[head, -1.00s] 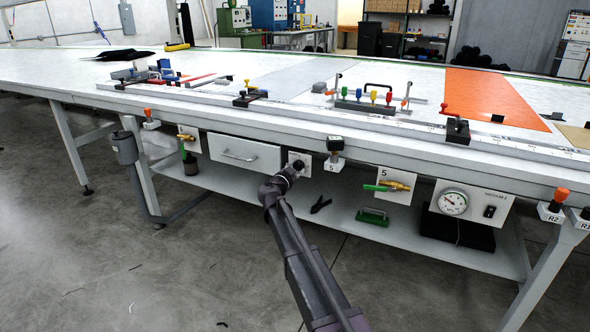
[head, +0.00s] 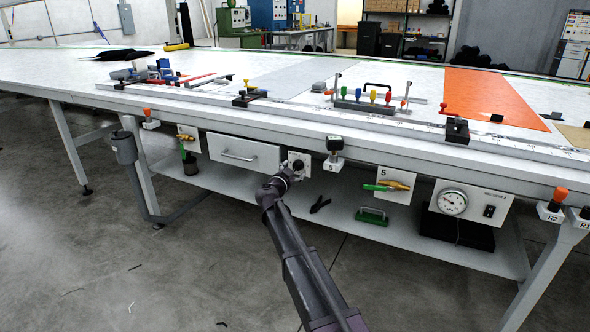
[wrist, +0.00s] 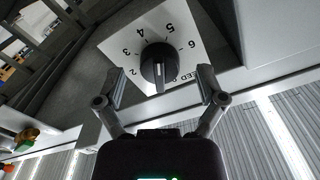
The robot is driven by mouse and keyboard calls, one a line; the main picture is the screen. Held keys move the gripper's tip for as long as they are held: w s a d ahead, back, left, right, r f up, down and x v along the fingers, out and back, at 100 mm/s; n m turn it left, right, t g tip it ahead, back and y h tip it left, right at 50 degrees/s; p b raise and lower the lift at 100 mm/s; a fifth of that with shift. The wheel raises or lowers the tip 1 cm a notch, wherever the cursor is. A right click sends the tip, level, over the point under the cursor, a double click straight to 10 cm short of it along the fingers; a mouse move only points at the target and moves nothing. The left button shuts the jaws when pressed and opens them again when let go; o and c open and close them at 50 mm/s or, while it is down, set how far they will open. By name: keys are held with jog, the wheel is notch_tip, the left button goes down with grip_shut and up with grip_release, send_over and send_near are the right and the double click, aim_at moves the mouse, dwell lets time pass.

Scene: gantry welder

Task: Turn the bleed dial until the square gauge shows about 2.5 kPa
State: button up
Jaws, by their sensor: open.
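The bleed dial is a black knob (wrist: 157,65) on a white plate with printed numbers, 3 to 6 readable, and partly hidden lettering. In the head view the dial (head: 298,165) sits on the table's front, right of the drawer. My gripper (wrist: 160,84) is open, with one finger on each side of the knob and gaps between. In the head view my gripper (head: 287,175) is just in front of the dial. A gauge with a round white face (head: 453,203) is on a white panel at right; its reading is too small to tell. No plainly square-faced gauge shows.
A drawer (head: 240,152) is left of the dial, and a black-topped block (head: 335,144) is close on its right. A brass valve with a green handle (head: 390,185) hangs further right. The lower shelf (head: 340,212) holds a green-handled item (head: 372,215).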

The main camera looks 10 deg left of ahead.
jog(key=v, duration=1.1)
jog(key=s+d+f+n+g, duration=0.1)
jog(key=s+d+f+g, duration=0.25)
jog(key=d, duration=0.45)
jog(key=s+d+f+g+h, duration=0.1)
jog(key=s+d+f+g, duration=0.25)
jog(key=d, duration=0.45)
jog(key=s+d+f+n+g, duration=0.1)
jog(key=s+d+f+g, duration=0.25)
jog(key=d, duration=0.45)
jog(key=s+d+f+n+g+y, duration=0.2)
jog(key=s+d+f, duration=0.1)
jog(key=s, duration=0.4)
jog(key=s+d+f+n+g+y, duration=0.2)
jog(key=s+n+y, duration=0.1)
jog(key=s, duration=0.3)
jog(key=s+d+f+n+g+y, duration=0.2)
jog(key=s+d+f+g, duration=0.1)
jog(key=s, duration=0.4)
notch_tip(320, 180, up, 34)
jog(key=p, duration=3.4)
jog(key=shift+w+a+r, duration=0.2)
jog(key=shift+t, duration=0.25)
